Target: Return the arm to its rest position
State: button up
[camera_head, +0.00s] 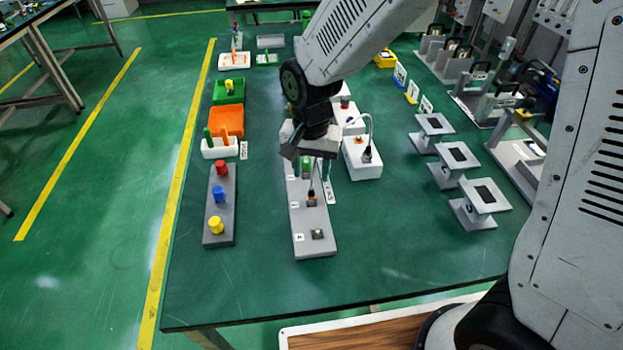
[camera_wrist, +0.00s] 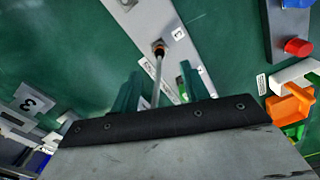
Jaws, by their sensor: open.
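My gripper (camera_head: 314,168) hangs from my arm above the grey socket strip (camera_head: 313,243) on the green table. In the wrist view its two green fingers (camera_wrist: 160,75) are apart. A plug (camera_head: 311,199) sits in the middle socket of the strip, with a thin cable rising from it. In the wrist view the plug (camera_wrist: 158,48) is beyond the fingertips, and its pale cable (camera_wrist: 157,80) runs back between the fingers. I cannot tell whether the cable touches a finger. My gripper hides the far end of the strip.
A grey block with red, blue and yellow knobs (camera_head: 218,194) lies left of the strip. A white box with a cabled plug (camera_head: 362,168) is at right. Grey stands (camera_head: 478,196) are farther right. Green and orange bins (camera_head: 227,119) stand at left. The front table area is clear.

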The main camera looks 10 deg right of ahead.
jog(key=shift+r, duration=0.4)
jog(key=s+d+r+n+t, duration=0.1)
jog(key=s+d+r+n, duration=0.3)
jog(key=s+d+r, duration=1.3)
jog(key=s+d, duration=0.2)
jog(key=s, duration=0.1)
jog(key=shift+s, duration=0.35)
